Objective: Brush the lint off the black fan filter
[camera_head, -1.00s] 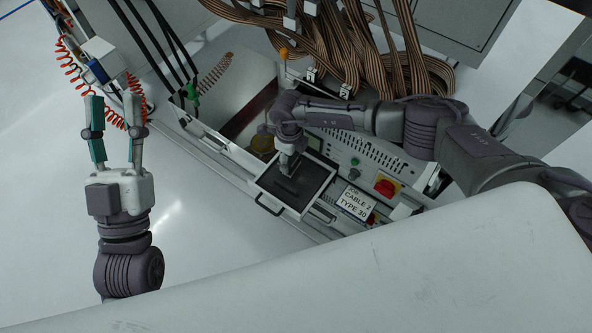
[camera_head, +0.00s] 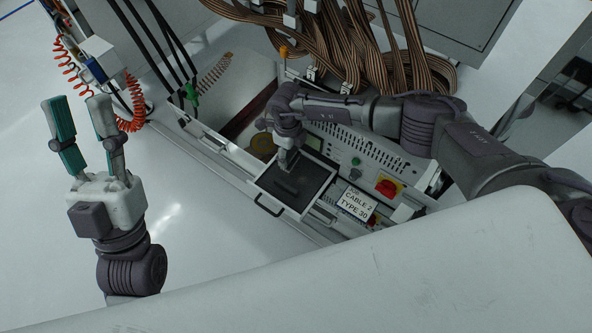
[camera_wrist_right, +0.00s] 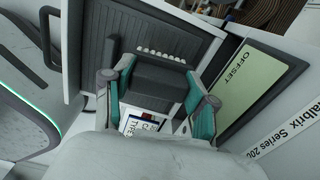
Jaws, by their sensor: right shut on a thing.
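The black fan filter (camera_head: 311,181) lies in a pulled-out white drawer frame in the head view. It shows as a ribbed dark panel (camera_wrist_right: 120,22) in the right wrist view. My right gripper (camera_head: 286,166) is over the filter, shut on a dark brush (camera_wrist_right: 158,82) held between its teal fingers. A row of white tufts shows along the brush's far edge; I cannot tell whether they are bristles or lint. The brush appears as a dark bar low over the filter; contact cannot be told. My left gripper (camera_head: 77,108) is open and empty, away to the left.
A white label (camera_head: 356,199) and a red-yellow switch (camera_head: 387,187) sit right of the drawer. Brown ribbon cables (camera_head: 345,50) fill the back. Red coiled hoses (camera_head: 128,118) hang near my left gripper. The floor at left is clear.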

